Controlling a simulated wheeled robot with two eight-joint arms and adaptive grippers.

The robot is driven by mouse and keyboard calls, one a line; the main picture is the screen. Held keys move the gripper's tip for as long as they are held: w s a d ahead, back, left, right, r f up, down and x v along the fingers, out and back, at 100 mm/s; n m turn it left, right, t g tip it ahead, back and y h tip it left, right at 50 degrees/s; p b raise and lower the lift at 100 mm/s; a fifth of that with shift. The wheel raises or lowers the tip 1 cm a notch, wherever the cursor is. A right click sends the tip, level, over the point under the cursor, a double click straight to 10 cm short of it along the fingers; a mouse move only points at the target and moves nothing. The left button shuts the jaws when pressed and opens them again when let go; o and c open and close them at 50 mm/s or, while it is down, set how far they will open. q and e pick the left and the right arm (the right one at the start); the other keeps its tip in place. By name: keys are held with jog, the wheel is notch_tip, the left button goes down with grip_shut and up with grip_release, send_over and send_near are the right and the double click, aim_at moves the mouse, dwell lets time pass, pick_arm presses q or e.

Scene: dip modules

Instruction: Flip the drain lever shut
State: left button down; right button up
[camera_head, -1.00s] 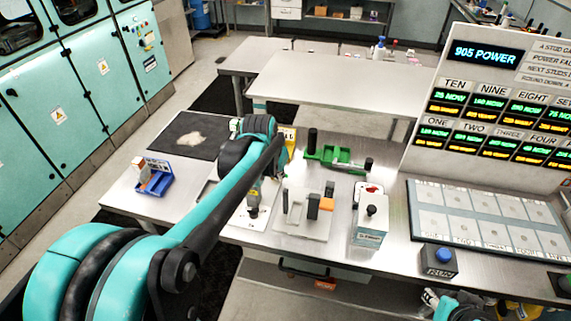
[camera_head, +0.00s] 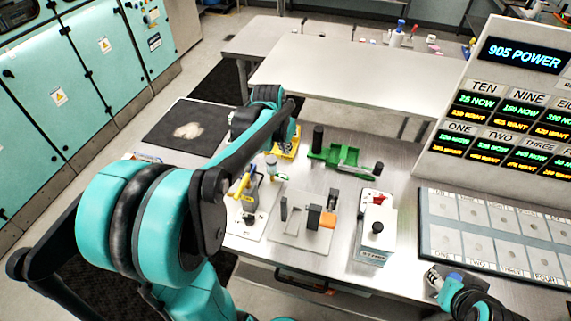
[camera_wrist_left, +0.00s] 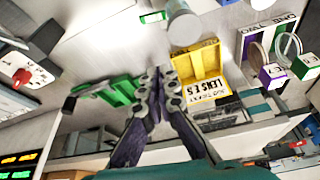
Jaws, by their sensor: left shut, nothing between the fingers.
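A yellow lever (camera_head: 241,186) shows on a small grey fixture on a white base plate (camera_head: 246,222), left of centre on the bench; it looks like the drain lever, but no label is readable. A pale clear cylinder (camera_head: 271,168) stands beside it. My left arm reaches over the bench, and its gripper is mostly hidden behind the arm in the head view. In the left wrist view my left gripper (camera_wrist_left: 152,76) is shut and empty, above the bench between a green tray (camera_wrist_left: 115,90) and a yellow tray (camera_wrist_left: 198,64). My right gripper (camera_head: 434,275) is at the bench's front right, its fingers unclear.
Further right is a white box with a black knob (camera_head: 376,228) and a red switch (camera_head: 379,199). A dark mat (camera_head: 187,136) lies at back left. A display panel (camera_head: 500,110) rises at right.

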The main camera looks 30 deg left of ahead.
aim_at(285, 178)
pick_arm(q)
jog(key=b+x, duration=0.3)
jog(key=x, duration=0.6)
jog(key=shift+w+f, duration=0.15)
jog(key=shift+f, duration=0.15)
jog(key=s, duration=0.1)
jog(key=s+f+b, duration=0.1)
jog(key=s, duration=0.1)
jog(key=shift+s+d, duration=0.1)
jog(key=shift+s, duration=0.3)
jog(key=shift+s+d, duration=0.3)
jog(key=shift+s, duration=0.25)
jog(key=shift+s+p, duration=0.15)
jog(key=shift+p, duration=0.15)
jog(key=shift+s+d+p, duration=0.1)
jog(key=shift+s+p, duration=0.2)
jog(key=shift+s, duration=0.55)
jog(key=shift+w, duration=0.2)
